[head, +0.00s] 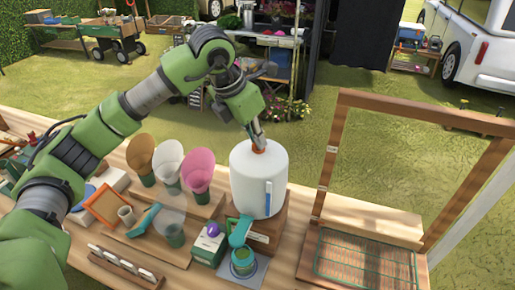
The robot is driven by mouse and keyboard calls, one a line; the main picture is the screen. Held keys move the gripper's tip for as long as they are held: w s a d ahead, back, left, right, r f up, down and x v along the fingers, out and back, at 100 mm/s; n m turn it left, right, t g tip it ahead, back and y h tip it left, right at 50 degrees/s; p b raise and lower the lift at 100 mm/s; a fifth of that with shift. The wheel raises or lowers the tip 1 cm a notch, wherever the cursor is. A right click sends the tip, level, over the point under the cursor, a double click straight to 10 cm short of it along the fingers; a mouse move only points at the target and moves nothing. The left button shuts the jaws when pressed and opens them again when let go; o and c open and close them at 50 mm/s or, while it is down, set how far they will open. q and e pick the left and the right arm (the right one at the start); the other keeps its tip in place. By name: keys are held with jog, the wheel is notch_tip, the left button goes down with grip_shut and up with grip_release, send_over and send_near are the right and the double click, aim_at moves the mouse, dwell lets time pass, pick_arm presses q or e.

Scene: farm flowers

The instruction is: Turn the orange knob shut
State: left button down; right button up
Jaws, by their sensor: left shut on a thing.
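A white rounded tank (247,180) stands upright on a wooden block on the table, with a blue stripe on its front. The orange knob (259,150) sits on top of the tank, mostly covered by my gripper. My left gripper (258,140) reaches down from above and is shut on the orange knob. A teal tap (240,230) is at the tank's lower front, above a green cup (243,262). The knob's turn angle cannot be told. My right gripper is not in view.
Brown, white and pink cones (199,168) stand left of the tank. A small green-and-white box (208,244) is beside the tap. A wooden frame with a wire rack (366,265) stands to the right. An orange-framed board (106,206) lies left.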

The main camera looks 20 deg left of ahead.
pick_arm(q)
jog(key=m+h+b, duration=0.1)
jog(key=m, duration=0.2)
jog(key=shift+w+a+g, duration=0.1)
jog(key=shift+g, duration=0.2)
jog(key=m, duration=0.2)
jog(key=shift+m+g+h+b, duration=0.3)
jog(key=shift+g, duration=0.1)
jog(key=m, duration=0.1)
jog(key=m+g, duration=0.1)
jog(key=shift+w+r+m, duration=0.15)
jog(key=shift+m, duration=0.15)
jog(key=shift+m+g+h+p, duration=0.3)
jog(key=shift+m+g+p, duration=0.3)
jog(key=shift+m, duration=1.2)
jog(key=c, duration=2.2)
grip_release()
jog(key=shift+a, duration=0.1)
